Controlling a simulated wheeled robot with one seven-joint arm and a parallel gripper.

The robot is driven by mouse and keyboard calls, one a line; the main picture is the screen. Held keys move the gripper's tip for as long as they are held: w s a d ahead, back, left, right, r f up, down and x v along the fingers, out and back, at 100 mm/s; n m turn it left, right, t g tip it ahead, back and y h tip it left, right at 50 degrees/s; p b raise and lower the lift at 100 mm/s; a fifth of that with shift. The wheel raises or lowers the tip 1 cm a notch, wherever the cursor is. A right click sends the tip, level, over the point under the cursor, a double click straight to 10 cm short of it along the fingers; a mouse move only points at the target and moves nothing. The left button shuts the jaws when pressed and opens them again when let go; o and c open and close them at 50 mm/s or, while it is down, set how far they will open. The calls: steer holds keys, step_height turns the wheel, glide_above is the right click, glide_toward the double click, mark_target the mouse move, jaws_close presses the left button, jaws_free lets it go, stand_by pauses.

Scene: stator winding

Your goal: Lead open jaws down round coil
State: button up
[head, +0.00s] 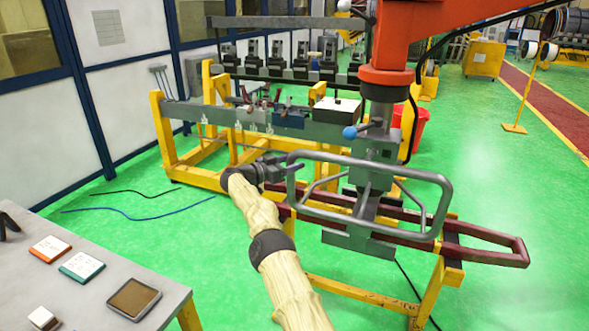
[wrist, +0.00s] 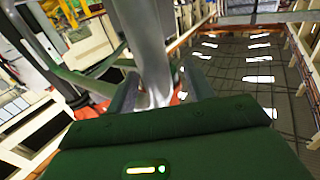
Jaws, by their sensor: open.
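The coil (head: 508,251) is a long dark red loop lying across a yellow stand. Above it hangs a grey clamp head (head: 375,150) under an orange boom. Its lower grey jaw plates (head: 358,243) are at the coil's middle and hide part of it; whether they touch it I cannot tell. A grey tubular handle frame (head: 445,205) surrounds the head. My gripper (head: 290,168) is at the frame's left end. In the wrist view, its open dark green fingers (wrist: 160,92) stand either side of a grey tube (wrist: 146,40); contact is unclear.
The orange boom (head: 395,45) comes in from the upper right. Behind is a yellow rack (head: 165,135) with grey fixtures. A grey table (head: 75,300) with small flat items is at lower left. Cables lie on the green floor, which is open at right.

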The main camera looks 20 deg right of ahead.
steer(key=shift+s+a+f+b, duration=0.1)
steer(key=shift+a+f+b, duration=0.2)
steer(key=shift+b, duration=0.15)
steer(key=b+v, duration=0.2)
steer(key=v, duration=1.2)
steer(key=shift+a+r, duration=0.3)
steer(key=shift+a, duration=0.1)
steer(key=shift+s, duration=0.1)
